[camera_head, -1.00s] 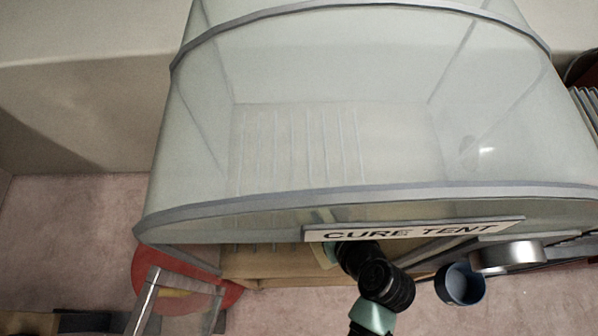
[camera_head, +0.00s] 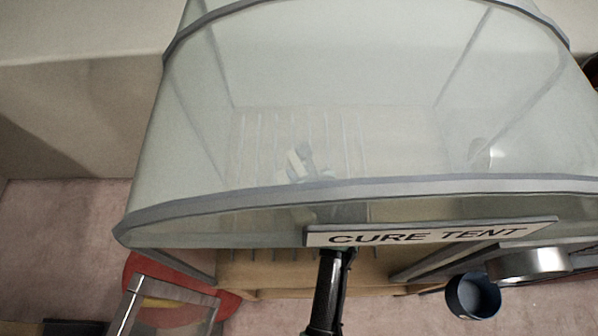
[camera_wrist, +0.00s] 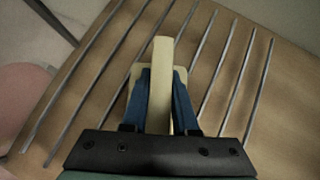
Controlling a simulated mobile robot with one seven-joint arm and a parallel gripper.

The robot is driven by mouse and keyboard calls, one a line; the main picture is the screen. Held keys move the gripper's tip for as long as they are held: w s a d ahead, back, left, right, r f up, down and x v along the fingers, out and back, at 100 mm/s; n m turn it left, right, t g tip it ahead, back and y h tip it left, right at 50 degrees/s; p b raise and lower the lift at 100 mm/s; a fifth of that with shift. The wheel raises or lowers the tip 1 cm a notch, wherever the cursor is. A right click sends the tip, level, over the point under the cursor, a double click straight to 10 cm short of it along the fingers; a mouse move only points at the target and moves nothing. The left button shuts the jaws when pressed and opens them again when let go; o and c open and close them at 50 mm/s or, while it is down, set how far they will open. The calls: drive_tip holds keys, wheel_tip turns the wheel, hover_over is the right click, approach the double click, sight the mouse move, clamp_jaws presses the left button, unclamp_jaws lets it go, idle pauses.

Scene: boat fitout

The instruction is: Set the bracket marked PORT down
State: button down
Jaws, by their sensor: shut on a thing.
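My gripper (camera_wrist: 163,75) has its blue fingers shut on a cream bracket (camera_wrist: 162,52) in the wrist view. The bracket has an upright bar and a flat plate (camera_wrist: 134,72) behind the fingers. No PORT marking is readable. In the head view, my gripper (camera_head: 308,160) and the pale bracket (camera_head: 294,163) show dimly through the clear cover of the cure tent (camera_head: 380,70). The bracket is over parallel metal rods (camera_wrist: 104,62) on a tan board (camera_wrist: 233,80). I cannot tell whether it touches the rods.
The CURE TENT sign (camera_head: 430,232) hangs at the tent's front edge, and my arm enters below it. A blue cup (camera_head: 473,296) and a silver cylinder (camera_head: 528,264) are at the right. A red round object (camera_head: 150,268) and a metal frame (camera_head: 125,312) are at the left.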

drive_tip(key=shift+r, duration=0.1)
drive_tip(key=c, duration=0.7)
unclamp_jaws()
drive_tip(key=shift+s+r, duration=0.1)
drive_tip(key=p+v, duration=0.3)
drive_tip(key=v, duration=0.3)
drive_tip(key=shift+d+r, duration=0.1)
drive_tip(key=shift+r, duration=0.1)
drive_tip(key=shift+s+d+r, duration=0.1)
drive_tip(key=shift+s+r, duration=0.15)
drive_tip(key=shift+s, duration=0.1)
